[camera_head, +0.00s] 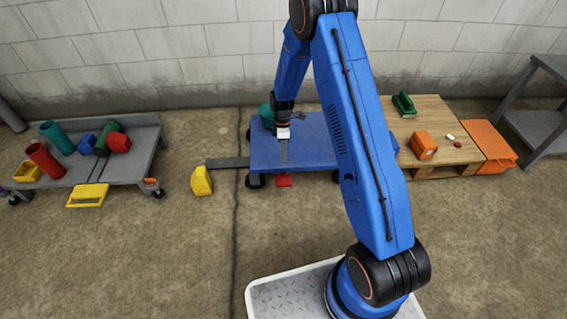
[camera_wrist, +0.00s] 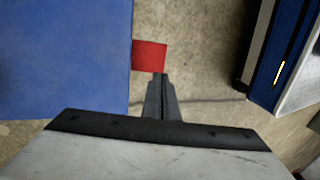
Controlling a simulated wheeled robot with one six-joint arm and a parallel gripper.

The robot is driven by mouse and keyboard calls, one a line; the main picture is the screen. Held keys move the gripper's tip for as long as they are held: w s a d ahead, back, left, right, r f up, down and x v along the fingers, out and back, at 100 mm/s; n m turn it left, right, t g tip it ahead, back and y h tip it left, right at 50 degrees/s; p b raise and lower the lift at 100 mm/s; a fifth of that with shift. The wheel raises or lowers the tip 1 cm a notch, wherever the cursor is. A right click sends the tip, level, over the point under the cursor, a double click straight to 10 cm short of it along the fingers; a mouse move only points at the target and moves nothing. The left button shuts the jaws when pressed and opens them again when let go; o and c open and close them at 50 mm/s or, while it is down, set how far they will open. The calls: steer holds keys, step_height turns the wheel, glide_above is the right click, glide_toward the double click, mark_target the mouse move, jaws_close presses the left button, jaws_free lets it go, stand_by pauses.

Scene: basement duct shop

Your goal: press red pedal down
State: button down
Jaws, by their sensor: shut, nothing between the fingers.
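The red pedal (camera_head: 284,181) sticks out from under the front edge of the blue cart (camera_head: 262,160), close to the floor. In the wrist view the red pedal (camera_wrist: 150,56) shows beside the blue cart top (camera_wrist: 65,60). My gripper (camera_wrist: 160,78) is shut and empty, with its fingertips just at the pedal's lower edge in that view. I cannot tell whether they touch it or how high above it they are.
A grey cart (camera_head: 75,180) with coloured containers stands left. A yellow object (camera_head: 201,181) sits on the floor beside the blue cart. The floor in front is clear.

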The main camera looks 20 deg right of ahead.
mark_target(284, 183)
steer(key=x, duration=1.2)
steer(key=shift+s+f, duration=0.15)
steer(key=shift+f, duration=0.15)
